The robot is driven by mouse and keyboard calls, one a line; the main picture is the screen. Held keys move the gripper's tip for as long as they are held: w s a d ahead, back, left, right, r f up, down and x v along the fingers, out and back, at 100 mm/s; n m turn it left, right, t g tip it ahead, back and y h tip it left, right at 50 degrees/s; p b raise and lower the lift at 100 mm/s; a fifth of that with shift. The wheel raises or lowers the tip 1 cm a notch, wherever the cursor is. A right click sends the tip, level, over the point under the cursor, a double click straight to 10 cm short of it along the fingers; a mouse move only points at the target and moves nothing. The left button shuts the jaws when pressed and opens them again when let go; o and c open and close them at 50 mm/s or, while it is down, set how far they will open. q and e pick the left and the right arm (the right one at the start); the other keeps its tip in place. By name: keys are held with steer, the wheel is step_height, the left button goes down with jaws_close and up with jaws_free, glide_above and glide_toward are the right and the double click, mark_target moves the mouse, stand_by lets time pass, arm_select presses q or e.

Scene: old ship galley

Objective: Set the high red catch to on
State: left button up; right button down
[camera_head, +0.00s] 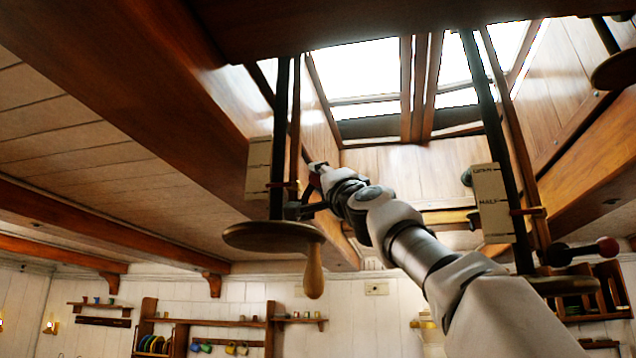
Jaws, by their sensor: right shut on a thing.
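The high red catch (314,181) shows as a small patch of red beside the dark upright rod on the left, under the skylight. My right arm reaches up to it from the bottom right. My right gripper (314,189) is shut on the red catch. The jaws and wrist hide most of the catch, so I cannot tell its setting. My left gripper is not in view.
A round wooden crank wheel (250,236) with a hanging handle (314,270) sits just below my right gripper. A second rod (497,140) has a plate marked HALF (492,204). Beams flank the skylight (360,75).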

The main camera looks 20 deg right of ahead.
steer(key=shift+d+f+m+t+h+b, duration=0.1)
steer(key=shift+f+m+t+h+b, duration=0.2)
steer(key=shift+f+m+h+b, duration=0.4)
steer(key=shift+s+d+m+t+h+b, duration=0.15)
steer(key=shift+m+t+h+b, duration=0.25)
steer(key=shift+m+h, duration=0.8)
steer(key=shift+s+d+f+m+h+b, duration=0.1)
steer(key=shift+f+m+h+b, duration=0.1)
steer(key=shift+m+h, duration=0.55)
steer(key=shift+s+d+f+m+h+b, duration=0.1)
steer(key=shift+m+h+b, duration=0.15)
steer(key=shift+m+h, duration=0.5)
steer(key=shift+d+f+m+h+b, duration=0.1)
steer(key=shift+m+h+b, duration=0.1)
steer(key=shift+m+h, duration=0.5)
steer(key=c, duration=0.8)
jaws_free()
steer(key=shift+o, duration=0.3)
steer(key=shift+w+a+f, duration=0.1)
steer(key=shift+w, duration=0.25)
steer(key=shift+s, duration=0.25)
